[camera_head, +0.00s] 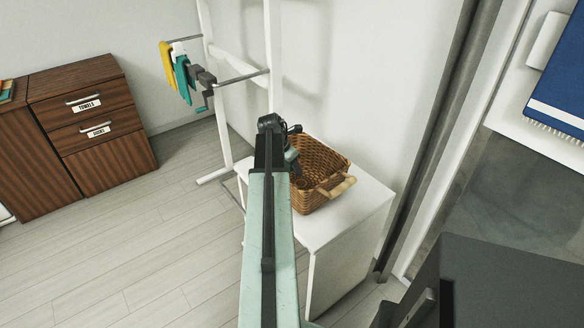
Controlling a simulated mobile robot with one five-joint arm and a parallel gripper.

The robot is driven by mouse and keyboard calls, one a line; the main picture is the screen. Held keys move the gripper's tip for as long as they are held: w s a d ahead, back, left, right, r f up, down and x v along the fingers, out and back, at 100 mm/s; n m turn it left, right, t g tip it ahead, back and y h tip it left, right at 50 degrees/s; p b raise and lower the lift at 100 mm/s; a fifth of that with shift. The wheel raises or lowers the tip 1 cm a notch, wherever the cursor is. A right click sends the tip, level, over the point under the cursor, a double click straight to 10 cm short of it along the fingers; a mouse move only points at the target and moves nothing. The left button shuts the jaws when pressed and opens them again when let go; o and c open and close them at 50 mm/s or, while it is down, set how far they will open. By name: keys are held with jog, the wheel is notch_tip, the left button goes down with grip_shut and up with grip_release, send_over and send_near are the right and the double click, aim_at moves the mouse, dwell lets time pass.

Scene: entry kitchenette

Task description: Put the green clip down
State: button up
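My mint-coloured arm reaches forward from the bottom of the view. Its dark end with my gripper (292,158) is at the left side of a brown wicker basket (325,160). The basket stands on a white table (352,212). The arm hides much of the gripper, so its fingers and anything between them cannot be made out. I cannot pick out the green clip with certainty. A small grey and dark green item (204,82) is on the bar of the white rack, and I cannot tell whether it is a clip.
The white drying rack (215,125) behind the table holds a yellow cloth (167,66) and a teal cloth (182,78). A brown drawer cabinet (92,115) stands at left. A dark cabinet (510,275) is at lower right. Floor at left is clear.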

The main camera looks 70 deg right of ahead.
jog(key=shift+r, duration=0.15)
jog(key=shift+r+p, duration=0.3)
jog(key=shift+p, duration=0.15)
jog(key=p+v, duration=1)
jog(key=v, duration=0.1)
jog(key=shift+a+r+p, duration=0.2)
jog(key=shift+r+p, duration=0.05)
jog(key=shift+p, duration=0.05)
jog(key=shift+w, duration=0.1)
dwell(0.6)
